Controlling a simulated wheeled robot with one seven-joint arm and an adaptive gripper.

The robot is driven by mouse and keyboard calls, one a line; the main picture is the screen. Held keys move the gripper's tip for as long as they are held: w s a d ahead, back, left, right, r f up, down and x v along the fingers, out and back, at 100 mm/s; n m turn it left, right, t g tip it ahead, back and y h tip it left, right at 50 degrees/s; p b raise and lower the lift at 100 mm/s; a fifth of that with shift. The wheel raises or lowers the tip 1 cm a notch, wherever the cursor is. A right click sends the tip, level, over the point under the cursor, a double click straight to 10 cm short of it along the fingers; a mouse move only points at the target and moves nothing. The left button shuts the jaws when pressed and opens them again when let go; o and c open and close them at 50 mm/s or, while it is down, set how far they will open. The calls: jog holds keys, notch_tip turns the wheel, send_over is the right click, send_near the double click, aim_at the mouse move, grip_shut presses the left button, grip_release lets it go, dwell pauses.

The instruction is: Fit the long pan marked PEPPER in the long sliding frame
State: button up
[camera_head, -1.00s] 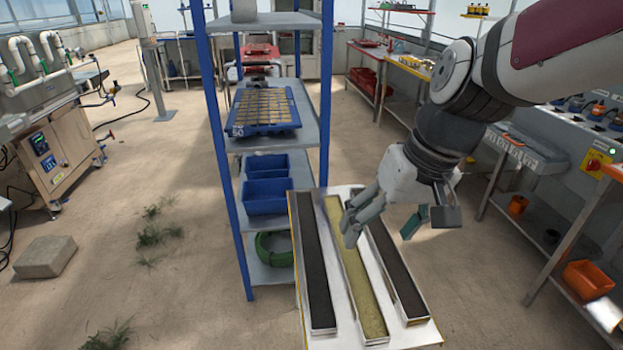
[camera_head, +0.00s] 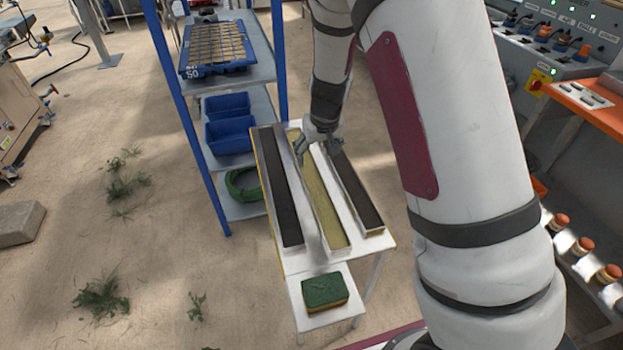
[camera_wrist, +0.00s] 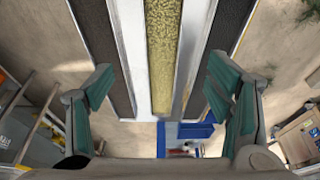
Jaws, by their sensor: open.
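Three long narrow pans lie side by side on a white stand: a dark-filled left pan (camera_head: 279,190), a yellowish-filled middle pan (camera_head: 324,205) and a dark-filled right pan (camera_head: 357,192). I can read no PEPPER mark on any of them, and I cannot pick out the sliding frame. My gripper (camera_head: 317,152) points down over the far part of the middle pan. In the wrist view my gripper (camera_wrist: 162,95) is open, with one finger on each side of the middle pan (camera_wrist: 163,60) and nothing between the pads. Whether it touches the pan is unclear.
A blue-posted shelf (camera_head: 262,70) with blue bins (camera_head: 228,137) and a seed tray (camera_head: 215,47) stands close at the left. A green-topped sponge (camera_head: 325,290) lies on a low white ledge (camera_head: 335,317) in front. An orange-topped bench (camera_head: 585,105) is at the right.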

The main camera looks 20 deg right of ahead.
send_near(311, 180)
jog(key=shift+w+d+f+b, duration=0.1)
jog(key=shift+d+f+b, duration=0.05)
jog(key=shift+f+b, duration=0.15)
jog(key=shift+w+d+f+b, duration=0.1)
jog(key=shift+d+f+b, duration=0.05)
jog(key=shift+f, duration=0.3)
jog(key=shift+a+x, duration=0.2)
jog(key=shift+x, duration=2.6)
jog(key=shift+w+r, duration=0.1)
jog(key=c, duration=1.5)
grip_shut()
jog(key=shift+r, duration=0.15)
